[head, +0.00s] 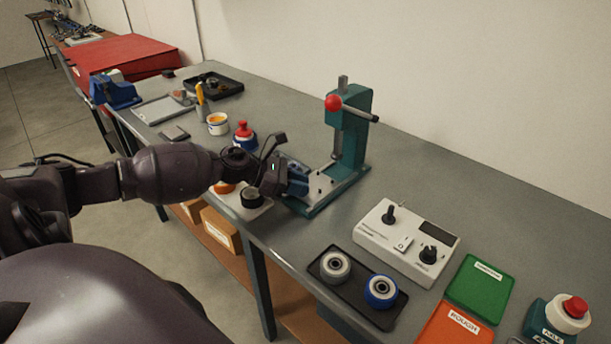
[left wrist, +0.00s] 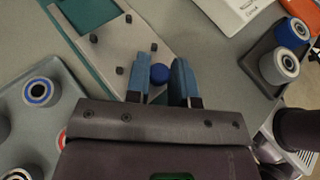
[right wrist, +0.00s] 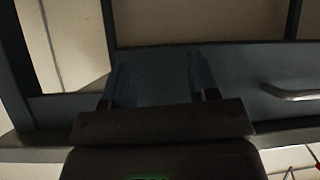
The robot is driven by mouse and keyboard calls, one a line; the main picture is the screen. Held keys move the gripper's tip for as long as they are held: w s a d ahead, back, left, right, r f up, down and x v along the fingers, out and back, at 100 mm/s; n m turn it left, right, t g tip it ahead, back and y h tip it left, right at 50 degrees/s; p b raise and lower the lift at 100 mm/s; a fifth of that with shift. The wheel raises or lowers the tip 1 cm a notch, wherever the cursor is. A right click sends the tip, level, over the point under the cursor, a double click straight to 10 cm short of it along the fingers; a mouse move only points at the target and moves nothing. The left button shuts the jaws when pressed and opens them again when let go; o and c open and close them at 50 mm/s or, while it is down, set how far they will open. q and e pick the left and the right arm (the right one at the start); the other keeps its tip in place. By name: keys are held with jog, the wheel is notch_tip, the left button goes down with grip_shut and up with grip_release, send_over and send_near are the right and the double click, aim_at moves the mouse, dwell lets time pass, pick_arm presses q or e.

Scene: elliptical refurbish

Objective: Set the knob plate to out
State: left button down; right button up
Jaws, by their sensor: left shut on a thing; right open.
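The knob plate (left wrist: 112,30) is a light grey plate with several dark pegs on the teal base of the press; it also shows in the head view (head: 321,187). Its blue round knob (left wrist: 160,73) sits near one edge. My left gripper (left wrist: 164,78) has its blue fingers on either side of the knob, shut on it. In the head view the left gripper (head: 297,178) reaches the plate from the left and hides the knob. My right gripper (right wrist: 157,84) is open and empty, in front of a dark blue-grey panel, away from the plate.
The teal press (head: 350,135) with a red-ended lever stands behind the plate. A red-capped bottle (head: 243,136) stands close behind my left wrist.

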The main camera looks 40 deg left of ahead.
pick_arm(q)
jog(key=shift+s, duration=0.1)
jog(key=c, duration=1)
grip_release()
jog(key=shift+c, duration=0.2)
jog(key=v, duration=1)
jog(key=shift+s+a+r+p, duration=0.25)
jog(key=shift+p, duration=0.05)
jog(key=shift+c, duration=0.3)
